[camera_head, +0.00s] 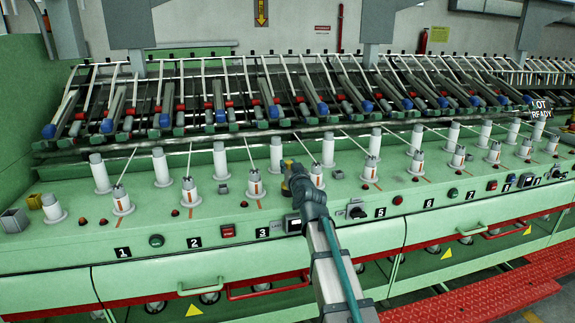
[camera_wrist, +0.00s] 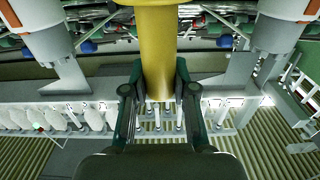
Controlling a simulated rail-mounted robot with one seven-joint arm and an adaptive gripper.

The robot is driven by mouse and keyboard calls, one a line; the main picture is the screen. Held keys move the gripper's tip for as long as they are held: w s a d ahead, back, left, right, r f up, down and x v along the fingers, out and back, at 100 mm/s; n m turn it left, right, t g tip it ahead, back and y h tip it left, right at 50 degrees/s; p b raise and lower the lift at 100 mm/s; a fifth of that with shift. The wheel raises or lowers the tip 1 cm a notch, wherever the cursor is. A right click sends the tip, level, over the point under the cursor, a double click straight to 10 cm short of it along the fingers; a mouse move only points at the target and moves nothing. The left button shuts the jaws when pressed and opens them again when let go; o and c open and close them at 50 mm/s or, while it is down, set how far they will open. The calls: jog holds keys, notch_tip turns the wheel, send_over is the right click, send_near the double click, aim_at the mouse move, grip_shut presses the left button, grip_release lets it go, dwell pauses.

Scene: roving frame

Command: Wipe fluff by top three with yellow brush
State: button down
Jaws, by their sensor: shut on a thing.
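My gripper (camera_head: 292,176) is over the green machine bed, right of the label 3 (camera_head: 262,232). In the wrist view, my gripper (camera_wrist: 159,70) is shut on a thick yellow handle (camera_wrist: 158,45), taken as the yellow brush. Its far end runs out of that view, so bristles are not visible. Above the label 3 stand a front white bobbin (camera_head: 255,188) with an orange mark and a taller one behind (camera_head: 276,153). My gripper is just right of the front one; contact cannot be told. Fluff cannot be made out in either view.
White bobbins on both sides (camera_wrist: 48,35) (camera_wrist: 283,30) flank the handle closely in the wrist view. Thin rods slant up to the roller rack (camera_head: 220,105) behind. A control box (camera_head: 357,210) stands right of my arm. A small yellow block (camera_head: 34,201) sits at far left.

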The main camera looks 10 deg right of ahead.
jog(key=s, duration=0.6)
jog(key=shift+w+b, duration=2.05)
jog(key=shift+w, duration=2.95)
notch_tip(320, 180, up, 8)
jog(key=p, duration=0.3)
jog(key=shift+a+p, duration=0.2)
jog(key=shift+p, duration=0.1)
